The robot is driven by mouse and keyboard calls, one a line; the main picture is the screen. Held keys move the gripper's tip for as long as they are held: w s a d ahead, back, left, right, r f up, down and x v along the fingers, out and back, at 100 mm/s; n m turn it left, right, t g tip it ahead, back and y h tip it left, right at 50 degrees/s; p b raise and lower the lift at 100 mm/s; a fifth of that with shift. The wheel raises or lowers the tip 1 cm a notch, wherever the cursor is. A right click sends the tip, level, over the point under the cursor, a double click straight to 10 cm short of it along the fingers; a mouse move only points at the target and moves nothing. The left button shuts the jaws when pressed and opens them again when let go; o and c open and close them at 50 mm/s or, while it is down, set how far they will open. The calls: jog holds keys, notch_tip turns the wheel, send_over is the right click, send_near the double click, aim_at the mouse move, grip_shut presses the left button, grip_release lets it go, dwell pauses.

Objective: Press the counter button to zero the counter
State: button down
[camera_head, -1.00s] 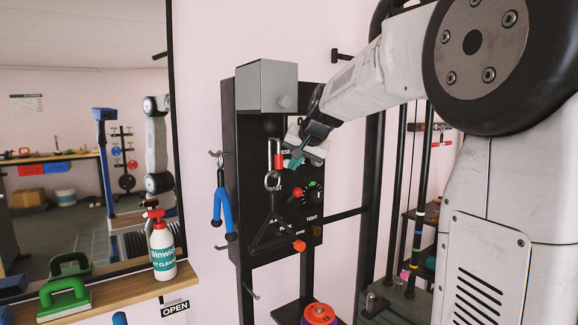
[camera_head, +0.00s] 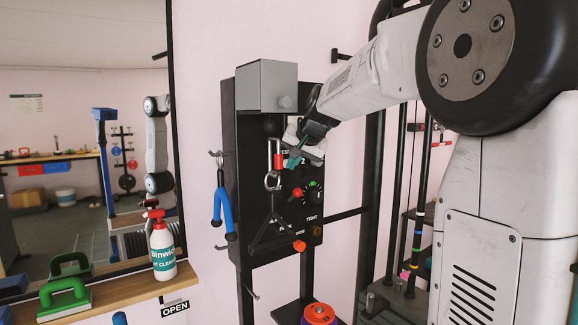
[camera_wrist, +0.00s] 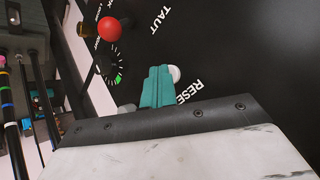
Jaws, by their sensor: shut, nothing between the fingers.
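The black panel (camera_head: 262,225) stands against the pink wall, with the grey box at its top. In the wrist view a small white round button (camera_wrist: 175,73) sits on the panel beside the word RESET. My gripper (camera_head: 292,160) is at the upper right of the panel face, its teal fingers (camera_wrist: 158,80) shut and empty. In the wrist view the fingertips lie right beside the white button and partly overlap it; I cannot tell whether they touch it. In the head view my gripper hides the button. A pale mark like a "2" shows just right of the fingers.
A red-headed carabiner (camera_head: 278,158) and a black triangular handle (camera_head: 270,228) hang in front of the panel. A red knob (camera_head: 298,192), a dial (camera_head: 314,188) and an orange-red knob (camera_head: 299,246) are lower. A blue handle (camera_head: 222,208) hangs left.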

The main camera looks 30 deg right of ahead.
jog(key=shift+s, duration=0.1)
dwell(0.3)
jog(key=shift+s, duration=0.3)
jog(key=s, duration=0.6)
jog(key=shift+d, duration=0.15)
dwell(0.9)
jog(key=s+a+f+n+g, duration=0.2)
jog(key=s+a+f, duration=0.4)
jog(key=s, duration=0.4)
jog(key=s+a+f+n+g, duration=0.3)
jog(key=s+a+f, duration=0.3)
jog(key=s, duration=0.5)
jog(key=s+a+f+n+g, duration=0.2)
jog(key=s+a+f, duration=0.3)
jog(key=s, duration=0.6)
jog(key=shift+a+f+n+g+y, duration=0.35)
jog(key=shift+a+n, duration=0.25)
jog(key=shift+a, duration=0.45)
